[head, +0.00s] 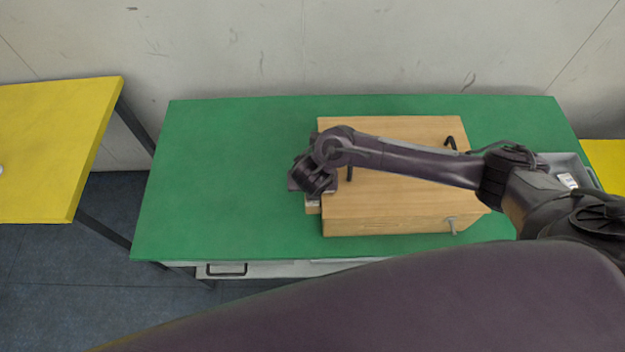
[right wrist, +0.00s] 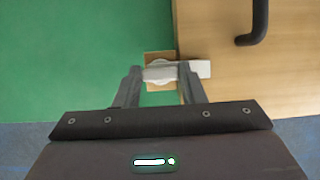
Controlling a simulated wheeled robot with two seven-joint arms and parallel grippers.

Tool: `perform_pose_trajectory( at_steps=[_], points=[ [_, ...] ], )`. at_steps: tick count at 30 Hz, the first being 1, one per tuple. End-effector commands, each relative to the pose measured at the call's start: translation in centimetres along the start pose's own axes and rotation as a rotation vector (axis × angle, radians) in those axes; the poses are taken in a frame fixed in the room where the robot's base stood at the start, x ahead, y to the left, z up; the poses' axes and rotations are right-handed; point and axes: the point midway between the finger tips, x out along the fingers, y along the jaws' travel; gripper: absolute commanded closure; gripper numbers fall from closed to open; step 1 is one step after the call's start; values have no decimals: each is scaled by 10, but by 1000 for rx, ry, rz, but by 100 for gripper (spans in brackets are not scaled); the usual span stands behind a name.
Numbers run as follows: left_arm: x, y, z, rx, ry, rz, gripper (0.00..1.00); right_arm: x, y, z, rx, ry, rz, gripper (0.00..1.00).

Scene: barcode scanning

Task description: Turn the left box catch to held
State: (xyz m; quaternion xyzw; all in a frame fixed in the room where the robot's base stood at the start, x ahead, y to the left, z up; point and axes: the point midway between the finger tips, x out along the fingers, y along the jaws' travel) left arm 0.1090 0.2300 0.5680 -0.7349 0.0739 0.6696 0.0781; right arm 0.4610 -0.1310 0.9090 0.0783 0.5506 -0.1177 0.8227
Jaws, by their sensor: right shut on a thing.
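The wooden box (head: 400,205) lies on the green table (head: 220,180). The left box catch (right wrist: 162,72) is a pale bar on a small wooden block at the box's left side, seen in the right wrist view. A pale plate (right wrist: 201,69) reaches from it onto the box edge. My right gripper (right wrist: 160,75) is shut on the catch, one finger on each side. In the head view my right arm crosses over the box, and its wrist hides the catch and fingertips. The wooden block (head: 313,208) shows partly there. My left gripper is not in view.
Dark handles (head: 450,143) stand on the box top, one also in the right wrist view (right wrist: 258,25). A grey catch (head: 452,225) is at the front right. A grey tray (head: 585,175) is at the right. The table's left part is clear.

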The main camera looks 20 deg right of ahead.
Motion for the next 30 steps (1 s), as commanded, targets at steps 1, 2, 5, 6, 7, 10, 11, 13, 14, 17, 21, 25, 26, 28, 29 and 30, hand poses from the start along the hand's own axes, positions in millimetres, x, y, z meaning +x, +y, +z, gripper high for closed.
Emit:
perform_pose_trajectory(
  at_steps=[1,2,5,6,7,10,11,13,14,17,21,25,26,28,29,30],
  points=[
    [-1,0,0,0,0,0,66,-2,1,4,9,-6,-1,86],
    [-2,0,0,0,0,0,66,-2,1,4,12,-6,-2,86],
    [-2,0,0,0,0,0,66,-1,1,4,16,-7,-3,86],
    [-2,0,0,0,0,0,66,-1,1,4,17,-7,-3,86],
    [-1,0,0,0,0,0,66,-1,1,4,17,-7,-3,86],
    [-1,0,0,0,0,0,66,-1,1,4,17,-7,-3,86],
    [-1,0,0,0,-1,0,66,-1,1,4,17,-7,-3,86],
    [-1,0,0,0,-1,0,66,-1,0,4,17,-7,-3,86],
    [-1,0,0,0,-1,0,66,-1,0,4,17,-8,-3,86],
    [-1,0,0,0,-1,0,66,-1,0,4,16,-7,-3,51],
    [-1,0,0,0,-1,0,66,-1,0,2,14,-4,-4,42],
    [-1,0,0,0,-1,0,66,0,0,2,12,-3,-4,42],
    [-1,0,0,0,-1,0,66,0,0,1,12,-3,-4,42],
    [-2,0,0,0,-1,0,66,-2,0,1,12,-2,-3,42],
    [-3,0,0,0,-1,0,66,-4,1,1,13,-2,-3,42],
    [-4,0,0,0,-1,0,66,-8,1,1,13,-1,-2,42]
  ],
)
